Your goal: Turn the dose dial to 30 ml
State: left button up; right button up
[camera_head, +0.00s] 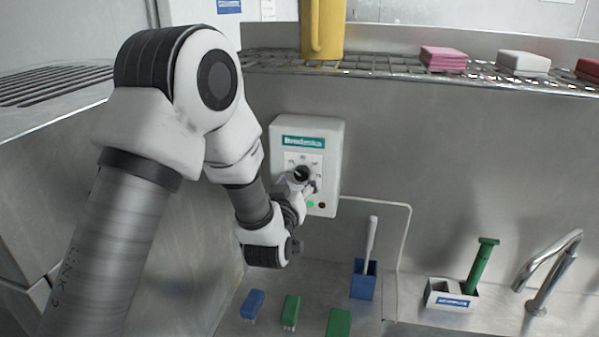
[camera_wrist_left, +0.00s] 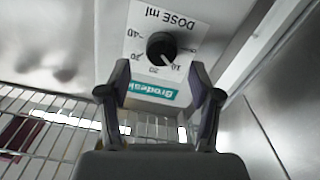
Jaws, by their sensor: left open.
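The dose dial is a round black knob (camera_head: 301,174) on the front of a white wall-mounted box (camera_head: 331,150) with a green label. In the left wrist view the dial (camera_wrist_left: 161,47) shows upside down on a white "DOSE ml" scale plate (camera_wrist_left: 193,30). A pale mark on the knob appears to point near the 10. My left gripper (camera_wrist_left: 161,75) is open and empty, its two fingertips apart and just short of the dial, which lies about midway between them in that view. In the head view my left wrist partly hides the box's lower left. My right gripper is not in view.
A wire shelf (camera_head: 400,72) runs above the box, with a yellow jug (camera_head: 322,30) and pink (camera_head: 444,58) and white (camera_head: 524,62) blocks. Below are a blue holder (camera_head: 363,280), brushes, a white tray (camera_head: 451,295) and a metal tap (camera_head: 548,278). Wall right of the box is mostly clear.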

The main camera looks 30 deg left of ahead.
aim_at(300, 177)
pick_arm(q)
jog(key=x, duration=0.3)
jog(key=shift+f, duration=0.35)
jog(key=shift+w+a+f, duration=0.1)
jog(key=shift+w+f, duration=0.1)
jog(key=shift+w, duration=0.05)
jog(key=shift+s+r, duration=0.15)
jog(key=shift+s, duration=0.05)
jog(key=shift+c, duration=0.7)
jog(key=shift+s+r, duration=0.1)
jog(key=shift+s, duration=0.1)
jog(key=c, duration=1)
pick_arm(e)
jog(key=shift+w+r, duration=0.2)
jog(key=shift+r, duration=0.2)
